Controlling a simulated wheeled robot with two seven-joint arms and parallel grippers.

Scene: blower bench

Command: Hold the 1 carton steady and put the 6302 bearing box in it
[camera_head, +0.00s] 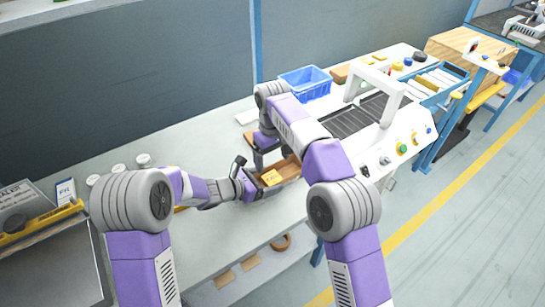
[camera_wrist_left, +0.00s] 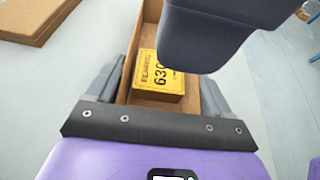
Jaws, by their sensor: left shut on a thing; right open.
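The carton (camera_head: 289,169) is an open brown box on the bench. It also shows in the left wrist view (camera_wrist_left: 151,14), running away from me between the fingers. My left gripper (camera_head: 246,186) is shut on its near end, one finger on each side. The yellow 6302 bearing box (camera_head: 271,178) lies inside the carton near that end; in the left wrist view (camera_wrist_left: 157,76) its printed face is up, partly covered. My right gripper (camera_head: 264,152) is open above the carton. Its dark grey part hides some of the carton in the left wrist view, and its fingertips are hard to make out.
A blue bin (camera_head: 306,82) stands behind on the bench. A white machine with a dark bed (camera_head: 355,116) is to the right. Several white round parts (camera_head: 143,159) are at the left. Flat brown cardboard (camera_wrist_left: 32,18) lies beside the carton. Bench space left of the carton is clear.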

